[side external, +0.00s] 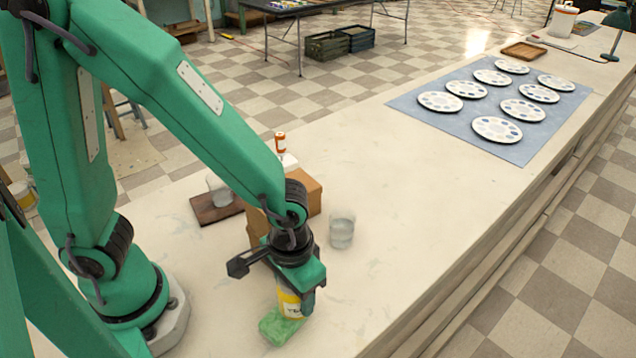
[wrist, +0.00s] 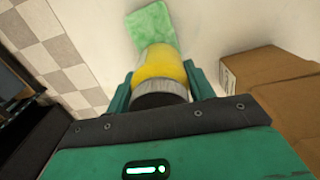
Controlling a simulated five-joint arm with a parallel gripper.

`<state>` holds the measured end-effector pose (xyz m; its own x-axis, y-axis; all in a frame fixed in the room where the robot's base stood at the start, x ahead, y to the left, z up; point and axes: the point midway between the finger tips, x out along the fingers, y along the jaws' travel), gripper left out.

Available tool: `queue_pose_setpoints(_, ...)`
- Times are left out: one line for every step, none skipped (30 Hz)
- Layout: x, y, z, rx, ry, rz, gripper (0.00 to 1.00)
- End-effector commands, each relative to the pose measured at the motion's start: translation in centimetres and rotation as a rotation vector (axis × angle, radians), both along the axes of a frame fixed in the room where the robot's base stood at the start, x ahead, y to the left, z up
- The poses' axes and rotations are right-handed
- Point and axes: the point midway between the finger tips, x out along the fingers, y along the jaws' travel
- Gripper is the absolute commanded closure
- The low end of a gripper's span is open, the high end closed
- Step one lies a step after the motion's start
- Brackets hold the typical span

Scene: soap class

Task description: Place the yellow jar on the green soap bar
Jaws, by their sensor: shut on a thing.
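The yellow jar (side external: 290,302) is held in my gripper (side external: 294,290), low over the bench, with its lower end at the green soap bar (side external: 278,327). In the wrist view the yellow jar (wrist: 158,68) with its grey lid end sits between the two green fingers of my gripper (wrist: 158,82). The green soap bar (wrist: 152,24) lies flat on the pale bench beyond the jar and is partly hidden by it. I cannot tell whether the jar touches the soap.
A cardboard box (side external: 304,192) stands close behind my gripper, and a clear glass of water (side external: 342,230) is to its right. A brown board (side external: 216,206) with a glass lies at left. A blue mat (side external: 420,118) with several palettes is far off. The bench's middle is clear.

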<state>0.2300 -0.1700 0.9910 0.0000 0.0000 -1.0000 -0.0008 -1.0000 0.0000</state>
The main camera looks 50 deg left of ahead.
Motion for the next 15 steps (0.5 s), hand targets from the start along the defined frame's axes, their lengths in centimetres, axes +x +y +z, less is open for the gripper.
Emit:
queue_pose_setpoints(0.01, -0.01, -0.01, 0.000, -0.001, 0.000, 0.75)
queue_pose_setpoints(0.02, -0.01, 0.00, -0.001, -0.001, 0.000, 0.75)
queue_pose_setpoints(0.02, -0.01, 0.01, -0.001, -0.001, 0.000, 0.75)
queue_pose_setpoints(0.01, -0.01, 0.01, -0.001, -0.001, 0.000, 0.75)
queue_pose_setpoints(0.01, -0.01, 0.01, -0.001, -0.001, 0.000, 0.75)
queue_pose_setpoints(0.01, -0.01, 0.01, 0.000, -0.001, 0.000, 0.75)
queue_pose_setpoints(0.01, -0.01, -0.01, 0.000, -0.001, 0.000, 0.75)
queue_pose_setpoints(0.01, -0.01, -0.06, 0.000, 0.000, 0.000, 0.75)
queue_pose_setpoints(0.01, -0.01, -0.14, 0.000, 0.000, 0.000, 0.75)
queue_pose_setpoints(0.01, -0.01, -0.22, 0.000, 0.000, 0.000, 0.75)
queue_pose_setpoints(0.01, -0.01, -0.29, 0.000, 0.000, 0.000, 0.75)
queue_pose_setpoints(0.00, 0.00, -0.35, 0.000, 0.000, 0.000, 0.45)
queue_pose_setpoints(0.00, 0.00, -0.33, 0.000, 0.000, 0.000, 0.39)
queue_pose_setpoints(0.00, 0.00, -0.32, 0.000, 0.000, 0.000, 0.33)
queue_pose_setpoints(0.00, 0.00, -0.32, 0.000, 0.000, 0.000, 0.25)
